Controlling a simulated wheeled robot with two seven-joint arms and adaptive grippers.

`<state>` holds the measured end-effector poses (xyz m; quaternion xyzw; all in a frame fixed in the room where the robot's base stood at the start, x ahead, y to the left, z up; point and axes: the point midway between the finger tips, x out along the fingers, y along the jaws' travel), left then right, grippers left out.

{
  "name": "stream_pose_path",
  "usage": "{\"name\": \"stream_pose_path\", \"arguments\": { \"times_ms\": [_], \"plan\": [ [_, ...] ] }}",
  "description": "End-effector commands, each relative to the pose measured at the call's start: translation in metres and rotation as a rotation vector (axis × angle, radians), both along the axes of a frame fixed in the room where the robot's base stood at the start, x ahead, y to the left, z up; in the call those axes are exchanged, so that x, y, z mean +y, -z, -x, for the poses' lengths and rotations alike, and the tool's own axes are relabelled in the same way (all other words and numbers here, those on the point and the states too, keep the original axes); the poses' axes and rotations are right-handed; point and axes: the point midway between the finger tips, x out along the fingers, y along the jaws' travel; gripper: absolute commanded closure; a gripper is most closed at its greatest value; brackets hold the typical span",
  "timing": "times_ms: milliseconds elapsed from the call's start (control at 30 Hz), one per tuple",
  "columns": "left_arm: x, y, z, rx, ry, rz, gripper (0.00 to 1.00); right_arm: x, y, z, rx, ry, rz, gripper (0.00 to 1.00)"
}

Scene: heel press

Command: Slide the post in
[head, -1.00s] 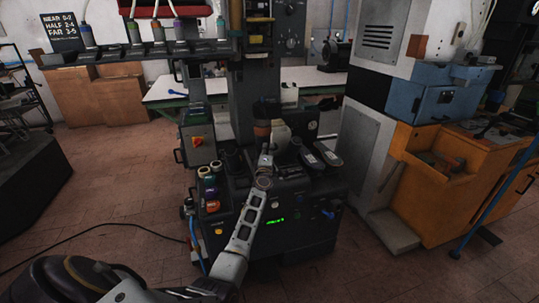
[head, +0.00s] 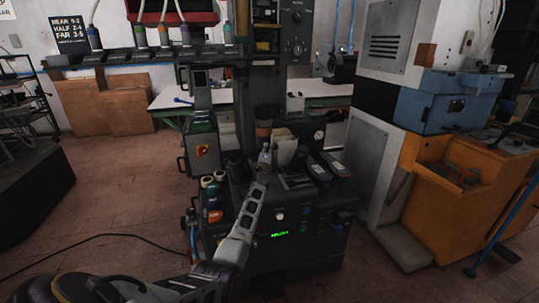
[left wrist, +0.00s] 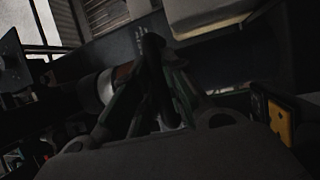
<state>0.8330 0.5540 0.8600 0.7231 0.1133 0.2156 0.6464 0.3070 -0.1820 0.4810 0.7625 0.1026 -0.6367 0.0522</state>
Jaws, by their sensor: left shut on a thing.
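My left gripper (head: 265,155) reaches in from the lower left to the top of the dark press (head: 300,238), just below a brown-banded cylinder (head: 264,130) on its column. In the left wrist view the left gripper's dark fingers (left wrist: 155,85) are close together. They are shut on a thin dark grey post (left wrist: 170,112), mostly hidden between them. Where its far end sits cannot be told. The brown and white cylinder (left wrist: 107,85) shows beside the fingers. A cream block (head: 285,150) stands just right of the gripper. My right gripper is not in view.
Two dark pad-like parts (head: 333,163) lie right of the cream block. Several small bottles (head: 214,198) stand at the press's left. An overhead rail (head: 130,55) with hanging tools is at upper left. An orange and blue machine (head: 445,170) stands right. Floor is open at left.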

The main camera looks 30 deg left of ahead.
Motion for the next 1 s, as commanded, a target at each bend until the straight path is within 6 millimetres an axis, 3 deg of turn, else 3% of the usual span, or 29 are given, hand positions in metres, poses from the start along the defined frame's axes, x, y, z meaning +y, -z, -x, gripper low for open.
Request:
{"name": "stream_pose_path", "arguments": {
  "times_ms": [800,833,1000],
  "plan": [
    [0.011,-0.002,-0.007,-0.002,-0.003,-0.001,1.00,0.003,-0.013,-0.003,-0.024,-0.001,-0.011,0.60],
    [0.011,-0.002,-0.007,-0.003,-0.004,-0.001,0.86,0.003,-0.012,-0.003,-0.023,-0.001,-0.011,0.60],
    [0.010,-0.002,-0.007,-0.002,-0.003,-0.001,0.65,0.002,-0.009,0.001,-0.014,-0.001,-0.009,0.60]
  ]
}}
